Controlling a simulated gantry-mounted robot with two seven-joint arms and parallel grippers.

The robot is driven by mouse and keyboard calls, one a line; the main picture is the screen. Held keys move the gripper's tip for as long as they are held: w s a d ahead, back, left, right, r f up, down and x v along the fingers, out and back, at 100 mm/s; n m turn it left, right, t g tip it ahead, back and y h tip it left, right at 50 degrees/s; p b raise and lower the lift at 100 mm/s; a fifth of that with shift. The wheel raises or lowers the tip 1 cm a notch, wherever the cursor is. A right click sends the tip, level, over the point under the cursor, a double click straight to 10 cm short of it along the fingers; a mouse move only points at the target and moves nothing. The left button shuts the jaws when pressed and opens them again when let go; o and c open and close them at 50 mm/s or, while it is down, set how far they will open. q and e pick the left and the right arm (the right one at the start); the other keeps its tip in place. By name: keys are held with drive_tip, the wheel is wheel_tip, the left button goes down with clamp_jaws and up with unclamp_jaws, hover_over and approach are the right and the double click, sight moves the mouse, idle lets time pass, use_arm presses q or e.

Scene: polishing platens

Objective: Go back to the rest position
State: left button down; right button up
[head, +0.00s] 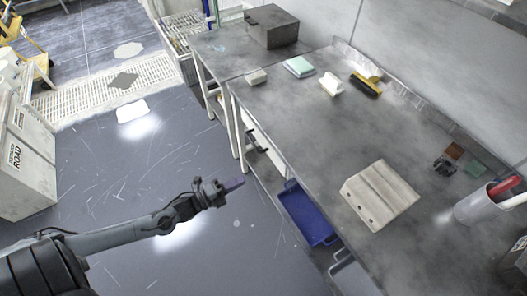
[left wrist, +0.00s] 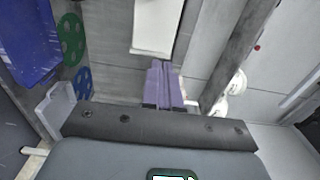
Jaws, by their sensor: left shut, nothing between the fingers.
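My left arm comes in from the left in the head view. My left gripper (head: 234,185) has purple fingers that are shut with nothing between them. It is out over the grey floor, to the left of the workbench (head: 300,130) and apart from it. In the left wrist view the purple fingers (left wrist: 163,84) are together in the middle of the picture. My right gripper does not show in either view.
A blue bin (head: 305,212) sits below the workbench edge near my left gripper. On the bench are a pale block with holes (head: 380,193), a yellow-and-black brush (head: 366,84) and a grey box (head: 271,26). A white cabinet (head: 25,160) stands at left. Open floor lies between.

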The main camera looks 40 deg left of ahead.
use_arm(q)
drive_tip(key=d+r+n+g+y+p, duration=0.2)
drive_tip(key=d+r+n+y+p, duration=0.3)
drive_tip(key=d+r+n+p, duration=0.5)
drive_tip(key=s+d+r+n+g, duration=0.2)
drive_tip(key=s+n+g, duration=0.3)
drive_tip(key=s+g, duration=0.15)
drive_tip(key=s+d+r+n+g, duration=0.1)
drive_tip(key=s+n+g, duration=0.4)
drive_tip(key=s, duration=0.3)
wheel_tip(320, 180, up, 37)
drive_tip(key=p, duration=3.7)
drive_tip(key=shift+w+d+y, duration=0.15)
drive_tip(key=shift+d+y, duration=0.1)
drive_tip(key=shift+y, duration=0.05)
drive_tip(key=shift+r, duration=0.1)
